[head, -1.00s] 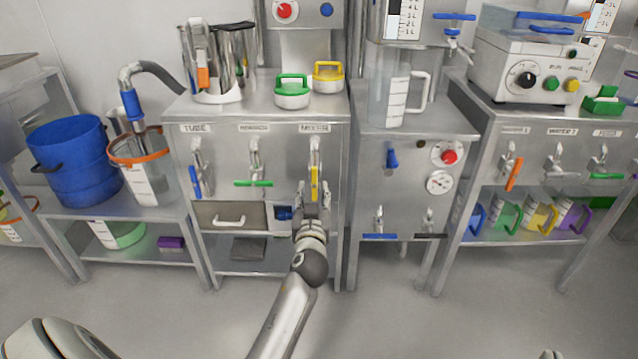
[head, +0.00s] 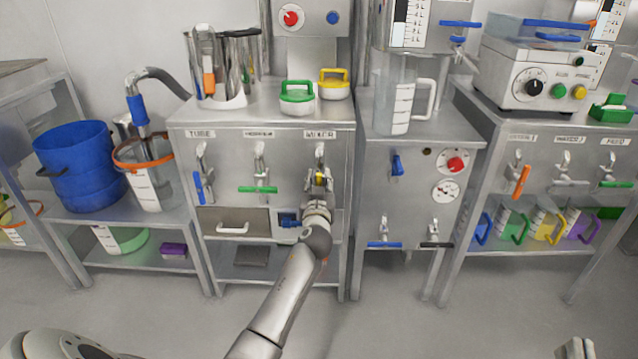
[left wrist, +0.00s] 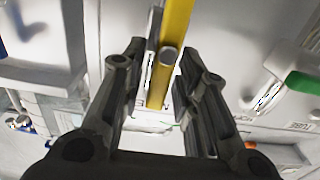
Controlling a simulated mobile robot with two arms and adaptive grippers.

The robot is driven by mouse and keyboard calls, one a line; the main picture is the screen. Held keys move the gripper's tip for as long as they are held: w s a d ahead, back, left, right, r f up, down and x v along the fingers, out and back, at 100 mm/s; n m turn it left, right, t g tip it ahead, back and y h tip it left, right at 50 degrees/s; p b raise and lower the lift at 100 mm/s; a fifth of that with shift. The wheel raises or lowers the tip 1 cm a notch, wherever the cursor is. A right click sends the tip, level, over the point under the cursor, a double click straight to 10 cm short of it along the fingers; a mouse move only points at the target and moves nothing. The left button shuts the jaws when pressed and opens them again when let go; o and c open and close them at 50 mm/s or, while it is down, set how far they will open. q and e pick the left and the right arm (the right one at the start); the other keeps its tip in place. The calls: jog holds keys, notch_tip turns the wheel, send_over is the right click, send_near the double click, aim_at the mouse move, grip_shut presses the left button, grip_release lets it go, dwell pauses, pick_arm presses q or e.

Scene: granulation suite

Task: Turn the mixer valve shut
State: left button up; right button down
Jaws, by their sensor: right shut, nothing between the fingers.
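The mixer valve (head: 320,155) is on the right of the left cabinet's front panel, under a label reading like "MIXER". Its yellow lever (left wrist: 175,45) runs lengthwise between the fingers of my left gripper (head: 320,182) in the left wrist view. The fingers (left wrist: 168,65) are apart, one on each side of the lever, with gaps visible; the gripper is open. In the head view the gripper hides most of the lever. My right gripper (head: 575,348) shows only partly at the bottom right edge, shut and far from the valve.
The same panel has a valve with a blue lever (head: 198,187) hanging down and one with a green lever (head: 258,189) lying level. A drawer (head: 232,222) is below. Green (head: 297,93) and yellow (head: 334,84) lidded pots stand on top. The floor in front is clear.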

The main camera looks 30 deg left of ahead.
pick_arm(q)
grip_shut()
jog(key=shift+d+m, duration=0.1)
jog(key=shift+m, duration=0.3)
jog(key=m, duration=0.3)
jog(key=d+m, duration=0.1)
jog(key=shift+w+f+m, duration=0.15)
jog(key=shift+w+m, duration=0.15)
jog(key=shift+w+d+f+m+p, duration=0.2)
jog(key=shift+f+m, duration=0.2)
jog(key=shift+m, duration=1.75)
jog(key=shift+w+d+f+m+p, duration=0.15)
jog(key=shift+f+m, duration=0.3)
jog(key=shift+m, duration=1.65)
jog(key=shift+w+d+f+m+p, duration=0.1)
jog(key=shift+d+f+m, duration=0.25)
jog(key=shift+m, duration=1.8)
pick_arm(e)
jog(key=shift+w+d+f+g+h, duration=0.1)
jog(key=shift+d+f+g+h, duration=0.1)
jog(key=shift+f+g, duration=0.5)
jog(key=shift+d+f+g+h, duration=0.1)
jog(key=shift+f+g+h, duration=0.15)
jog(key=shift+f, duration=0.8)
pick_arm(q)
jog(key=shift+a+f, duration=0.1)
